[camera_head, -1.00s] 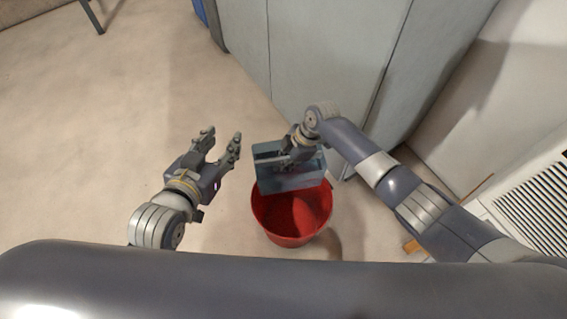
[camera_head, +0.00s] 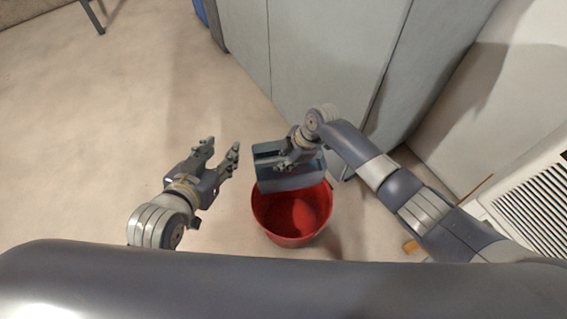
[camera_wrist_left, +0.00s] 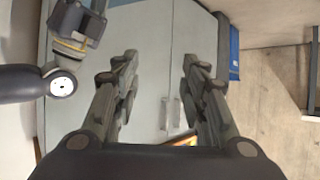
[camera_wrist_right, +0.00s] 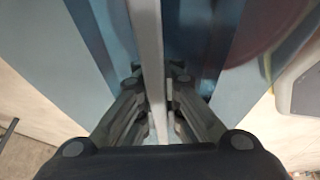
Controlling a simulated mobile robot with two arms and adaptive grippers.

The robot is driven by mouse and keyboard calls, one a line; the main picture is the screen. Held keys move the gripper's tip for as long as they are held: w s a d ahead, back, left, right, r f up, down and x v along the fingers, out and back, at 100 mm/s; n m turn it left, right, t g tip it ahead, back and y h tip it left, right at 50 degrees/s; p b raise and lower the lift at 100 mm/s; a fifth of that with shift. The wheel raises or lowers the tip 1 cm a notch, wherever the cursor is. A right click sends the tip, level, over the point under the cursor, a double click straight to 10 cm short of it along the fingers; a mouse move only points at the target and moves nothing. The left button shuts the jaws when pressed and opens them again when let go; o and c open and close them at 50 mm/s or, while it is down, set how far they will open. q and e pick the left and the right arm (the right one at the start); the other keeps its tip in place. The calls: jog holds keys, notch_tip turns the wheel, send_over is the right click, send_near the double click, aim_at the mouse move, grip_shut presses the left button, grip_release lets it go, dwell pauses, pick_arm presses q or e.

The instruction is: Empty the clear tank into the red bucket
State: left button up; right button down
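The clear tank (camera_head: 292,183) is a bluish see-through box. It is above the back part of the red bucket (camera_head: 290,238) and hides some of its rim. The bucket stands upright on the floor; its visible inside is plain red. My right gripper (camera_head: 284,161) is shut on the tank. In the right wrist view, its fingers (camera_wrist_right: 158,105) close on a pale strip of the tank. I cannot tell whether water is in the tank or pouring out. My left gripper (camera_head: 222,153) is open and empty, left of the tank and bucket; its spread fingers show in the left wrist view (camera_wrist_left: 158,85).
Grey cabinets (camera_head: 330,50) stand close behind the tank. A white slatted unit (camera_head: 540,200) is at the right. A small orange-brown object (camera_head: 411,246) lies on the floor right of the bucket.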

pick_arm(q)
jog(key=shift+s+a+f+g+y+p, duration=0.25)
jog(key=shift+s+a+f+g, duration=0.1)
jog(key=shift+s+f+g, duration=0.4)
jog(key=shift+s+a+f+g+y+p, duration=0.25)
jog(key=shift+s+f+g, duration=0.3)
jog(key=shift+s+f, duration=0.35)
pick_arm(e)
jog(key=shift+w+a+r+t, duration=0.1)
jog(key=shift+w+r+t, duration=0.15)
jog(key=shift+r+t, duration=0.25)
pick_arm(q)
jog(key=shift+s+a+f+g, duration=0.2)
jog(key=shift+s+f+g, duration=0.15)
jog(key=shift+s, duration=0.15)
jog(key=shift+s+a+f+g, duration=0.25)
jog(key=shift+s+f, duration=0.1)
jog(key=shift+s, duration=0.1)
pick_arm(e)
jog(key=shift+w+r+t+y, duration=0.15)
jog(key=shift+t+y, duration=0.15)
jog(key=shift+t, duration=0.3)
pick_arm(q)
jog(key=shift+s+f, duration=0.2)
jog(key=shift+s, duration=0.1)
pick_arm(e)
jog(key=shift+w+n+t, duration=0.1)
jog(key=shift+n+t, duration=0.2)
jog(key=shift+t, duration=0.1)
